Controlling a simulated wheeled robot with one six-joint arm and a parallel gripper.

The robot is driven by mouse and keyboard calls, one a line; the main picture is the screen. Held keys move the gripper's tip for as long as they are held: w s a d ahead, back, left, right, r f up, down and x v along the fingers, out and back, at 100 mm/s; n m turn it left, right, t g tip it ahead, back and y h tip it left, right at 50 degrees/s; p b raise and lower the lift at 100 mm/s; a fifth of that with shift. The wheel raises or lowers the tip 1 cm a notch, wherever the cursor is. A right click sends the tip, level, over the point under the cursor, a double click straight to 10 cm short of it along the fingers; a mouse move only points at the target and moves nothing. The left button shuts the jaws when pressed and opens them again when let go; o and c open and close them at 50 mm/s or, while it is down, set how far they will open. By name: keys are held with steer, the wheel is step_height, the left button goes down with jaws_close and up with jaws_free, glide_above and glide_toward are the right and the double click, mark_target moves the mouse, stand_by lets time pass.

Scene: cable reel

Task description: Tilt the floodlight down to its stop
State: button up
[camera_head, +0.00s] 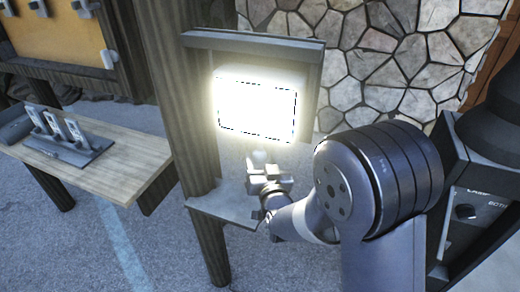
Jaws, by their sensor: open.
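The floodlight (256,104) is lit and glows bright white. It hangs at the middle of the view below a dark bar (255,43), beside a wooden post. Its glare hides its mount, and I cannot tell its exact tilt. My gripper (258,160) is open, just below the floodlight's lower edge. It looks empty, and I cannot tell whether it touches the lamp.
A small grey shelf (215,206) juts out below my gripper. The wooden post (170,80) stands left of the lamp. A wooden bench (105,165) with a grey rack (68,143) is at left. A stone wall (390,65) stands behind.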

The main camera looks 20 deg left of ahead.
steer(key=shift+p+x, duration=0.35)
steer(key=shift+x, duration=1.15)
steer(key=shift+c, duration=0.5)
jaws_close()
